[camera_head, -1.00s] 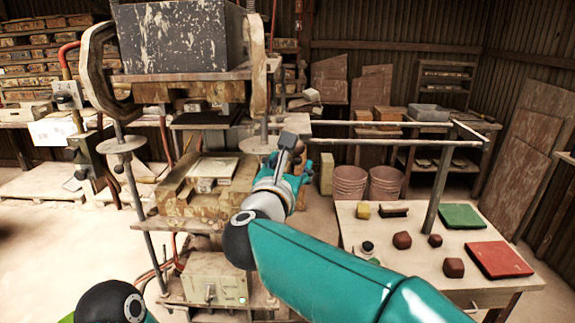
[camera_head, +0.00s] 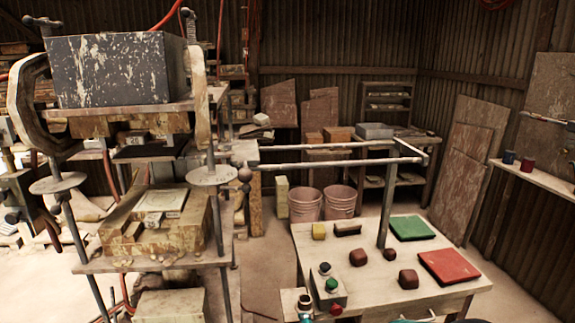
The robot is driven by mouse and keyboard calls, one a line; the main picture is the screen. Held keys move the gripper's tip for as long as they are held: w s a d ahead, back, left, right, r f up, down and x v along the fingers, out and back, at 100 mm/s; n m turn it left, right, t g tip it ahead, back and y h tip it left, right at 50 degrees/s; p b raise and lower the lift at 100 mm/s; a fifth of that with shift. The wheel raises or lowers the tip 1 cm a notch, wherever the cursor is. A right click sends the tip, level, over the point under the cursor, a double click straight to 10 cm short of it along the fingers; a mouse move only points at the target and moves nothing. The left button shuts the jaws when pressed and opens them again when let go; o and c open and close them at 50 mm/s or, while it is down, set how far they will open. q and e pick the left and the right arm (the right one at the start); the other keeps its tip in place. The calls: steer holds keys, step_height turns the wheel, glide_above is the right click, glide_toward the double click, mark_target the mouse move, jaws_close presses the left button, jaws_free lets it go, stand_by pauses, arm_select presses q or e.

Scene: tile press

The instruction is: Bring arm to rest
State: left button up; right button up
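Neither of my grippers shows in the head view, and whether they are open or shut is hidden. Only small teal bits, perhaps of my arm, show at the bottom edge. The tile press stands at the left with a dark, paint-spattered block (camera_head: 115,70) on top. Below it, a wooden mould (camera_head: 150,232) holds a pale square tile (camera_head: 163,200) on the press bed. No arm reaches over the press. A control box with a green button (camera_head: 331,285) and a red button (camera_head: 335,309) shows at the table's near left corner.
Two pinkish buckets (camera_head: 305,204) stand behind.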

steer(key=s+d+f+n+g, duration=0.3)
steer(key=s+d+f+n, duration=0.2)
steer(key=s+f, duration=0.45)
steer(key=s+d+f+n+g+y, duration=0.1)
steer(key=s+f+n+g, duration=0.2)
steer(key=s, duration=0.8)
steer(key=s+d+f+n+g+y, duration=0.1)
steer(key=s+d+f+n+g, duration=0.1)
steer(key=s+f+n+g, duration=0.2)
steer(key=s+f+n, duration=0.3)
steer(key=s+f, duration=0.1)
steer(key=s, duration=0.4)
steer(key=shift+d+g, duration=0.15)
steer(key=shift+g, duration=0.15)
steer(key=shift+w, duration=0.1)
